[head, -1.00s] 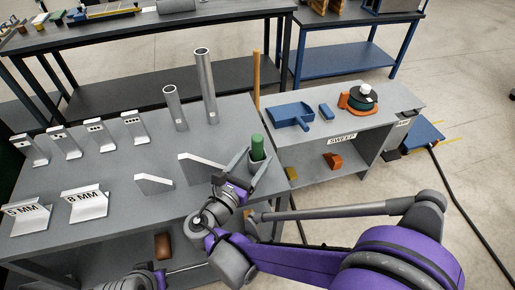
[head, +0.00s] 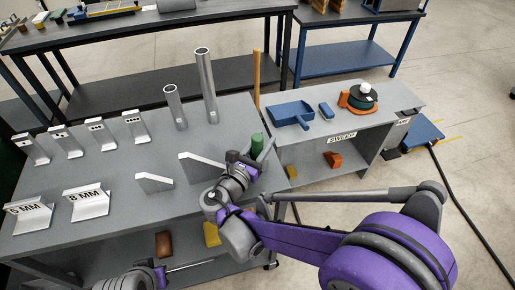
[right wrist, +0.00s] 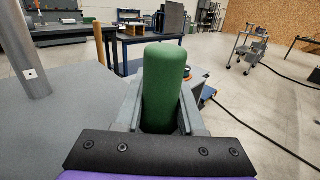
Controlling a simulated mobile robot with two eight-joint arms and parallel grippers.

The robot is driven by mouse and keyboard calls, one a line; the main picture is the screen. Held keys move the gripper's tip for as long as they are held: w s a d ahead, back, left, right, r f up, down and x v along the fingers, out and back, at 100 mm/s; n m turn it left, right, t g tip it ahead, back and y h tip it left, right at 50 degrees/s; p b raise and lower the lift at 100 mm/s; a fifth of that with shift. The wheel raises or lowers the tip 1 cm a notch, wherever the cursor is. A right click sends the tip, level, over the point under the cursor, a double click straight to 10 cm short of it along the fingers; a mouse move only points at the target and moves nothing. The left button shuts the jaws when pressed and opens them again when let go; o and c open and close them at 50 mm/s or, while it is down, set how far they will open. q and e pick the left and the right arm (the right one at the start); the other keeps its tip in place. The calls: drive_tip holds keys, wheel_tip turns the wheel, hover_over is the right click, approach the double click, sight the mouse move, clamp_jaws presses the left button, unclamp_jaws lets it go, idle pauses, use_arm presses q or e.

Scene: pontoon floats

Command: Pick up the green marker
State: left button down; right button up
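Contact with the marker is hard to judge. My left gripper (head: 165,275) shows only partly at the bottom edge, below the tabletop; its opening cannot be made out.
A pale angled plate (head: 205,167) stands just left of my right gripper. Two metal tubes, the taller one (head: 206,85) and a shorter one (head: 175,107), stand behind. An orange pole (head: 256,78) rises behind the marker. The SWEEP bench (head: 385,105) with a blue dustpan (head: 291,115) is to the right.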

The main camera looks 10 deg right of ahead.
clamp_jaws()
drive_tip(key=shift+r, duration=0.1)
